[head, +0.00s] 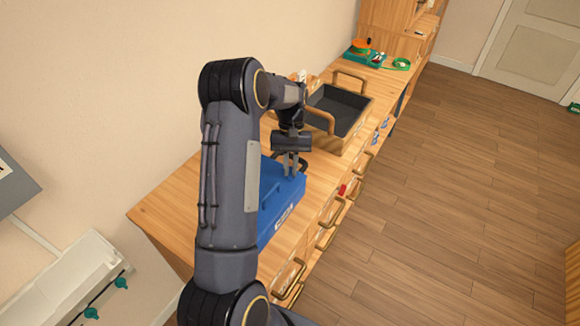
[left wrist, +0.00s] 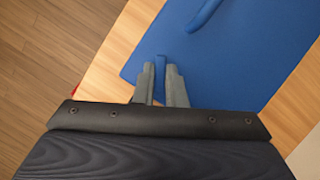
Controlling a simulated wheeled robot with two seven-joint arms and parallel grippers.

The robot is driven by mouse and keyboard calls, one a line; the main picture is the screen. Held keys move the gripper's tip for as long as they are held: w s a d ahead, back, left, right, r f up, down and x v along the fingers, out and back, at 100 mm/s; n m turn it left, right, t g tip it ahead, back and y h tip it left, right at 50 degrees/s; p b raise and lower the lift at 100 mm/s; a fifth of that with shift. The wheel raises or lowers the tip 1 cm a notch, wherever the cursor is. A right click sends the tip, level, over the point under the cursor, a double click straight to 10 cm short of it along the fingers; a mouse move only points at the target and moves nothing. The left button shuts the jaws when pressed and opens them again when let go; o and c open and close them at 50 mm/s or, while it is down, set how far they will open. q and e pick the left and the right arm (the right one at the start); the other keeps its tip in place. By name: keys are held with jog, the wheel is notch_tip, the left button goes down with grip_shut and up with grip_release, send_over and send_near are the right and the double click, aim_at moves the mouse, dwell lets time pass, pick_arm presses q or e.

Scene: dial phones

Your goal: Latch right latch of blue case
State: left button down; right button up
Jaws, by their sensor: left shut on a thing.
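The blue case (head: 287,192) lies on the wooden counter, partly hidden behind my left arm in the head view. In the left wrist view the case (left wrist: 235,62) fills the upper right, with its blue handle (left wrist: 203,15) at the top. My left gripper (head: 290,171) points down at the far end of the case. In the left wrist view the left gripper (left wrist: 161,82) has its fingers on both sides of a narrow blue latch (left wrist: 160,70) at the case's edge and is shut on it. My right gripper is not in view.
A dark open tray with wooden handles (head: 340,108) stands just beyond the case. Farther back are a green box (head: 364,58) and a green coil (head: 398,64). Drawers with curved handles line the counter front.

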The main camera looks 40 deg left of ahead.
pick_arm(q)
jog(key=m+y, duration=0.1)
jog(key=m, duration=0.2)
jog(key=m+y, duration=0.1)
jog(key=m, duration=0.1)
jog(key=shift+d+m+g, duration=0.15)
jog(key=shift+m+g, duration=0.15)
jog(key=shift+m, duration=0.1)
dwell(0.4)
jog(key=c, duration=1.5)
grip_release()
jog(key=shift+w+r, duration=0.1)
jog(key=v, duration=0.2)
jog(key=b+v, duration=0.1)
jog(key=v, duration=0.4)
jog(key=shift+w+d+r, duration=0.1)
jog(key=shift+w+r, duration=0.05)
jog(key=shift+r, duration=0.15)
